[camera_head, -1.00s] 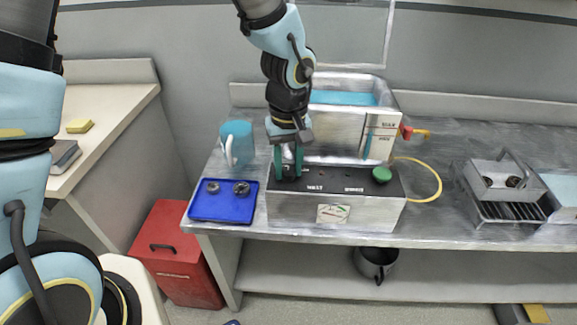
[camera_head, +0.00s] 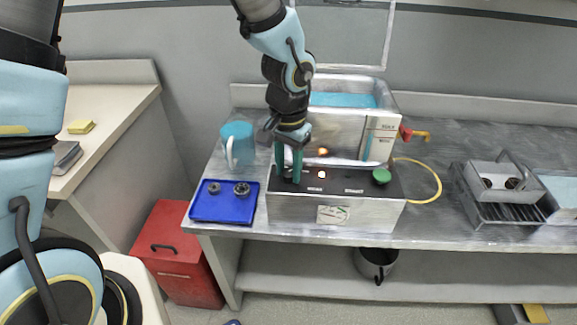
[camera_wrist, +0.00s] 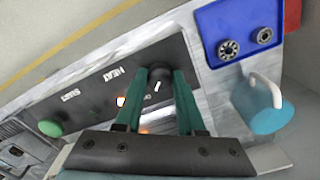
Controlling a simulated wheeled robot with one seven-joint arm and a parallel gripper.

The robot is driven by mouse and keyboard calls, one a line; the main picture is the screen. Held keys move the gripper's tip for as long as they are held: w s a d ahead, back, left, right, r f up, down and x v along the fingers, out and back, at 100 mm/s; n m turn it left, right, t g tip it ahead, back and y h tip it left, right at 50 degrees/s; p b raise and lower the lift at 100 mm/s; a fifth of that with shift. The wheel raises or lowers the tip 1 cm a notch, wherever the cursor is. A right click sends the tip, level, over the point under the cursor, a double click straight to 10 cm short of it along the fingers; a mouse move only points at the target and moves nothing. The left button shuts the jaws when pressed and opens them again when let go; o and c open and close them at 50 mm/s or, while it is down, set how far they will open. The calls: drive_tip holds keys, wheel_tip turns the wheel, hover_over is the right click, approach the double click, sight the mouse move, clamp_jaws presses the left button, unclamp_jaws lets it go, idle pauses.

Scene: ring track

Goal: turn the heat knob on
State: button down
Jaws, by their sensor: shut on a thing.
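The heat knob (camera_wrist: 159,76) is a black round knob with a white mark, on the dark top of the metal control box (camera_head: 290,211). My gripper (camera_head: 288,172) points down at the left end of that panel. Its two green fingers are shut on the knob, one on each side, as the wrist view (camera_wrist: 160,80) shows. The fingers hide most of the knob in the head view. A small indicator lamp (camera_head: 321,174) beside the knob glows. It also shows lit in the wrist view (camera_wrist: 121,101). A green button (camera_head: 381,176) sits at the panel's right end.
A metal tank (camera_head: 345,135) with blue liquid stands behind the box, with an orange glow on its front. A blue tray (camera_head: 225,213) holding two dark round parts and a blue mug (camera_head: 238,145) are close on the left. A yellow hose (camera_head: 437,185) curves at right.

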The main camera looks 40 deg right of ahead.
sight(288, 172)
drive_tip(key=shift+m, duration=0.6)
drive_tip(key=c, duration=0.5)
unclamp_jaws()
wheel_tip(288, 172, up, 11)
drive_tip(key=b, duration=0.1)
drive_tip(key=shift+f, duration=0.1)
idle(0.5)
drive_tip(key=w+a+n, duration=0.4)
drive_tip(key=w+a, duration=0.2)
drive_tip(key=a, duration=0.3)
drive_tip(key=w+a+n, duration=0.3)
drive_tip(key=w+a, duration=0.3)
drive_tip(key=a, duration=0.3)
drive_tip(key=a+f+n+t, duration=0.1)
drive_tip(key=a+n, duration=0.5)
drive_tip(key=a, duration=1.1)
drive_tip(key=shift+w+f+n+t, duration=0.15)
drive_tip(key=shift+w+n+t, duration=0.15)
drive_tip(key=shift+w+n, duration=0.1)
